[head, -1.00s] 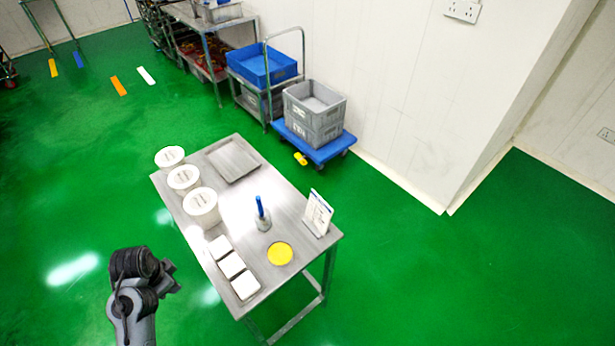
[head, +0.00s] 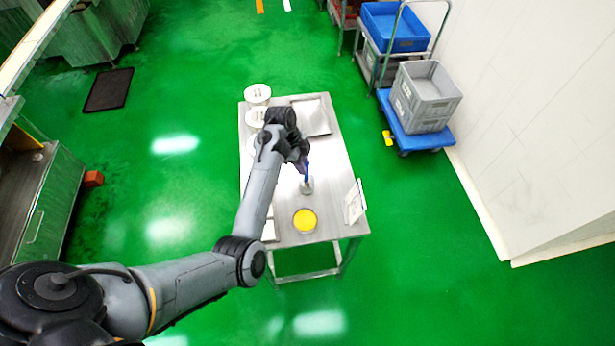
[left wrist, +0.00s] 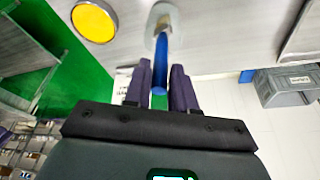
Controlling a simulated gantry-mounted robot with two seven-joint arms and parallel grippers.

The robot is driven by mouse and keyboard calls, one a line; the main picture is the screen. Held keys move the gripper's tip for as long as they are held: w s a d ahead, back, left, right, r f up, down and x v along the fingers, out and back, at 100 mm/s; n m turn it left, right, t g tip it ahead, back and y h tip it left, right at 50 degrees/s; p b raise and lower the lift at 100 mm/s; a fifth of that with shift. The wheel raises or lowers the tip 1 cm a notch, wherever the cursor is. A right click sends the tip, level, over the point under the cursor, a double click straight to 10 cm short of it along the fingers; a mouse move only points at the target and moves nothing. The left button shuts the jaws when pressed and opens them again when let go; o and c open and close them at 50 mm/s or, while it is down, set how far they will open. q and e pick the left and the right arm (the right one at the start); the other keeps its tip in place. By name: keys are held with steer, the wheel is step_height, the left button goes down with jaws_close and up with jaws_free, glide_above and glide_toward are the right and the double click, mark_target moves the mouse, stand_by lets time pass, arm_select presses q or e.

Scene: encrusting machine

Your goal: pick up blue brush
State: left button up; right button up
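The blue brush (head: 307,174) stands upright in a small metal holder (head: 307,187) on the steel table (head: 285,237). My left gripper (head: 303,165) is over the table at the brush's upper end and partly covers it. In the left wrist view, the two dark fingers of the left gripper (left wrist: 161,68) are apart, one on each side of the brush handle (left wrist: 161,52), with small gaps showing. The brush's lower end is inside the holder (left wrist: 162,18) and hidden. My right gripper is not in view.
A yellow round dish (head: 305,220) and a white sign stand (head: 354,202) are near the brush. White tubs (head: 257,94) and a flat metal tray (head: 312,117) are at the table's far end. A blue trolley with grey crates (head: 425,97) stands beyond, right.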

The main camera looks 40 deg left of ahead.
mark_target(308, 181)
arm_select(q)
steer(key=shift+x, duration=2.85)
jaws_close()
